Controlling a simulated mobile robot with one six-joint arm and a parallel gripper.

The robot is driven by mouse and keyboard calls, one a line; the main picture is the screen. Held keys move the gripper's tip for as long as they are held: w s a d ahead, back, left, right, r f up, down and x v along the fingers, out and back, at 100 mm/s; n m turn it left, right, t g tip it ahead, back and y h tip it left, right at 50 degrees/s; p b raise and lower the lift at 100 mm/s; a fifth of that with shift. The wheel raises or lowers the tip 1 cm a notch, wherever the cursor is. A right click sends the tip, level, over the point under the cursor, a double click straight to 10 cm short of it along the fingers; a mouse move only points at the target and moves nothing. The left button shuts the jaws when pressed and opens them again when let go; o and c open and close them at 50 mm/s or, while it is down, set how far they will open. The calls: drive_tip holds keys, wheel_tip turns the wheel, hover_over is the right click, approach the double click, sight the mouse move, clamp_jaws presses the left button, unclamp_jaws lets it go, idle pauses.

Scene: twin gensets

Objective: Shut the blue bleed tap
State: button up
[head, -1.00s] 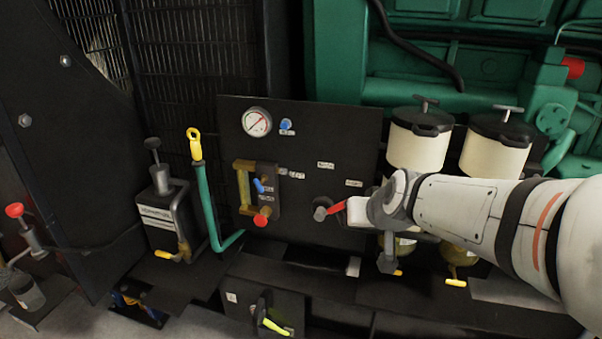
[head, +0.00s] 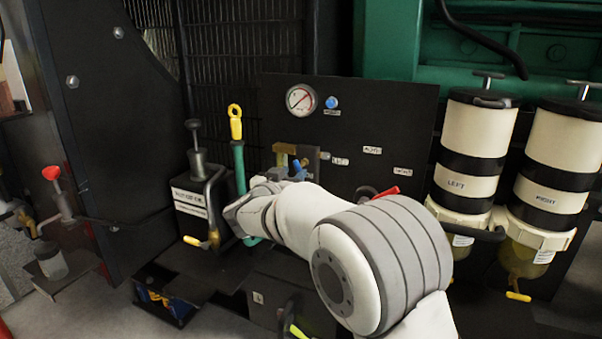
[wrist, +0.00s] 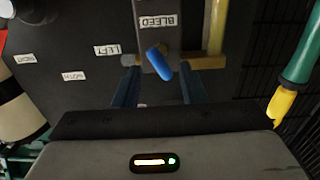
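The blue bleed tap (head: 298,169) is on a small block on the dark panel, partly hidden behind my arm in the head view. In the wrist view the tap's blue handle (wrist: 159,62) sits slanted, below the upside-down BLEED label (wrist: 158,22). My gripper (wrist: 160,72) is open, its two dark fingers apart on either side of the handle in the picture. I cannot tell whether the handle is between the fingertips or just beyond them, and no contact shows. In the head view my gripper is mostly hidden by my arm.
A brass pipe (wrist: 205,62) runs beside the tap. A gauge (head: 300,99) is above.

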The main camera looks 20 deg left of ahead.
sight(297, 169)
drive_tip(key=w, duration=0.2)
drive_tip(key=w+b, duration=0.1)
drive_tip(key=w, duration=0.2)
drive_tip(key=shift+w+d, duration=0.2)
drive_tip(key=shift+w, duration=0.05)
clamp_jaws()
drive_tip(key=shift+d+f, duration=0.1)
drive_tip(key=shift+d, duration=0.05)
